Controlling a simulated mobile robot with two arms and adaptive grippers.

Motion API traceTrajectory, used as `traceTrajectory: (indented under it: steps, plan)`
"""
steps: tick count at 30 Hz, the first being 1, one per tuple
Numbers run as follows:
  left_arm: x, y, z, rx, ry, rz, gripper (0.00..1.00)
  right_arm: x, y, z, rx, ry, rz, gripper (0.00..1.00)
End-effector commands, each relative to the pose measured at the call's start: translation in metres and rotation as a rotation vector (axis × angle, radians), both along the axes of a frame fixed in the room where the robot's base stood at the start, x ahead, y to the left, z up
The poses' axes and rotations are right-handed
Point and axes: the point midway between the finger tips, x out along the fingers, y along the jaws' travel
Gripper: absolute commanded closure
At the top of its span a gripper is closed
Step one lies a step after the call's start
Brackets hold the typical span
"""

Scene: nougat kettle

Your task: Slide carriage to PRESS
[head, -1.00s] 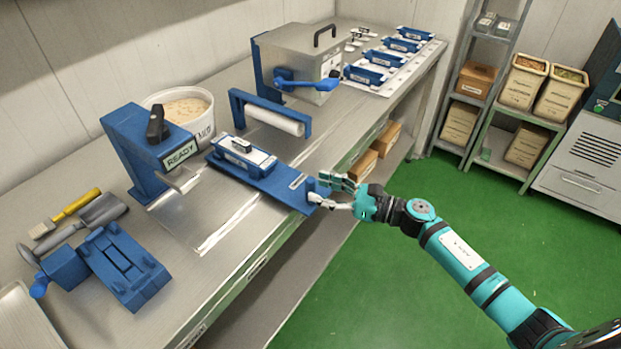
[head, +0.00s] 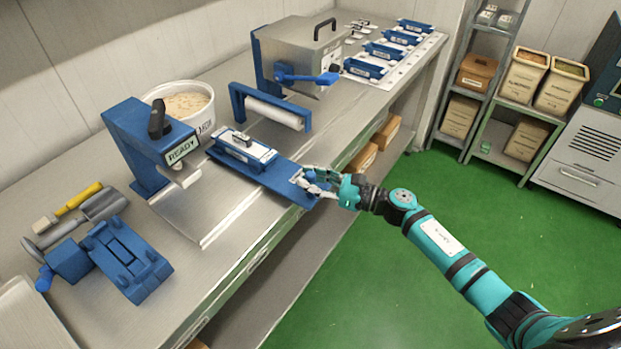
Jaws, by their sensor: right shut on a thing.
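The carriage (head: 277,183) is a long blue plate on the metal bench. A blue mould with a white top (head: 244,150) sits on its far-left part. A blue knob (head: 311,178) stands at its near-right end. My right gripper (head: 308,180) is shut on this knob, its fingers partly covering it. A blue stand with a READY sign (head: 182,149) and a black handle is left of the carriage. Small labels on the bench and carriage are too small to read. My left gripper is not in view.
A blue frame with a white roller (head: 272,110) stands just behind the carriage. A white tub (head: 186,104) is behind the READY stand. A steel box with a blue crank (head: 300,58) is farther back. Tools and a blue fixture (head: 120,262) lie at the left. The floor (head: 400,275) is clear.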

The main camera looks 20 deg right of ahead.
Motion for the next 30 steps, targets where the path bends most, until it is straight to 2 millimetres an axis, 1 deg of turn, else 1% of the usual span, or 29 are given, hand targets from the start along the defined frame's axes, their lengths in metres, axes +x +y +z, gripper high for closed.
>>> traceTrajectory:
  steps: [23, 26, 30]
  plan:
    - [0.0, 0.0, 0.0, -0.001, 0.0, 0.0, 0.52, -0.002, -0.001, -0.002, -0.002, 0.005, 0.0, 1.0]
    - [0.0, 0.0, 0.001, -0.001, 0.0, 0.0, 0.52, -0.005, 0.002, -0.003, -0.003, 0.006, 0.002, 1.0]
    - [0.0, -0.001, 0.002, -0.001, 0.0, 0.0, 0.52, -0.016, 0.016, -0.004, -0.004, 0.007, 0.006, 1.0]
